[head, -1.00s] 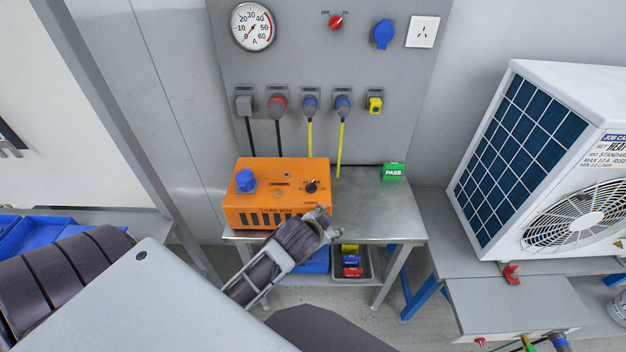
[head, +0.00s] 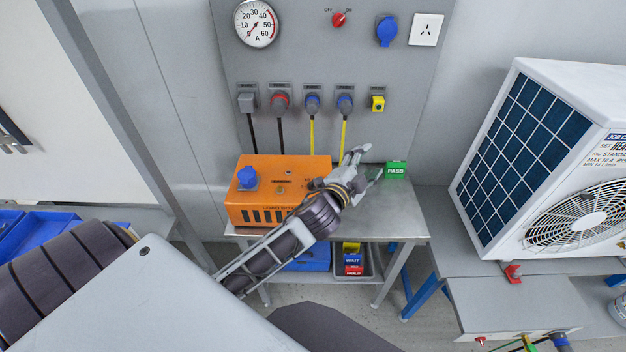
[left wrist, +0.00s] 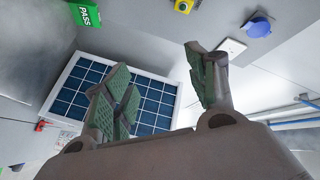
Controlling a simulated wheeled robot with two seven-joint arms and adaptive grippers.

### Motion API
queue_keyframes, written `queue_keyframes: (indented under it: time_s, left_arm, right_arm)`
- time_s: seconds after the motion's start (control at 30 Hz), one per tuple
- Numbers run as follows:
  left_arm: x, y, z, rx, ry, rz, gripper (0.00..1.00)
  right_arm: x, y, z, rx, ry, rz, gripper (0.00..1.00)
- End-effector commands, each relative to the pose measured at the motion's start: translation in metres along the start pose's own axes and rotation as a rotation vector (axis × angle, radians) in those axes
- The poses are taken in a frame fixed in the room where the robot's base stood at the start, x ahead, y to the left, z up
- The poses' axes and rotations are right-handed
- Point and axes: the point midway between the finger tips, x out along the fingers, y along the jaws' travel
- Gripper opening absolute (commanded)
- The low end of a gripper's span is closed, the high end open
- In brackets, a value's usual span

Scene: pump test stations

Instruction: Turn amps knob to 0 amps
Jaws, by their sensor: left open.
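The orange load box (head: 262,176) stands on the metal bench, with a blue socket (head: 247,178) on its top. Its black knob is hidden now behind my left gripper and wrist. My left gripper (head: 366,166) is open and empty, above the bench to the right of the box, with its fingers pointing up and right. In the left wrist view the green-padded fingers (left wrist: 160,90) are wide apart with nothing between them. The round amps gauge (head: 256,23) is on the wall panel. My right gripper is not in view.
A green PASS block (head: 396,170) stands on the bench close to the right of my left fingers. A white solar-faced unit (head: 530,150) stands at right.

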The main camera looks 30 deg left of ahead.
Motion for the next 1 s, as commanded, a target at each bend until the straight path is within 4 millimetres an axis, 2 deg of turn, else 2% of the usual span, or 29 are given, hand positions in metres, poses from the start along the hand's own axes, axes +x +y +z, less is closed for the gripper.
queue_keyframes:
  time_s: [0.2,0.5,0.8,1.0]
  left_arm:
    - [0.013,-0.029,-0.057,0.204,0.219,-0.121,0.57]
    - [0.009,-0.047,-0.130,0.498,0.511,-0.265,0.57]
    - [-0.008,-0.040,-0.185,0.813,0.793,-0.383,0.57]
    - [-0.021,-0.024,-0.208,1.031,0.978,-0.441,0.57]
  right_arm:
    - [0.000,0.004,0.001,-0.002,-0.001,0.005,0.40]
    - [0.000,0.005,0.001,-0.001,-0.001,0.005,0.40]
    - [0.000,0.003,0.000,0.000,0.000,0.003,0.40]
    - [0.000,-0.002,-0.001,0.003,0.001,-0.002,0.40]
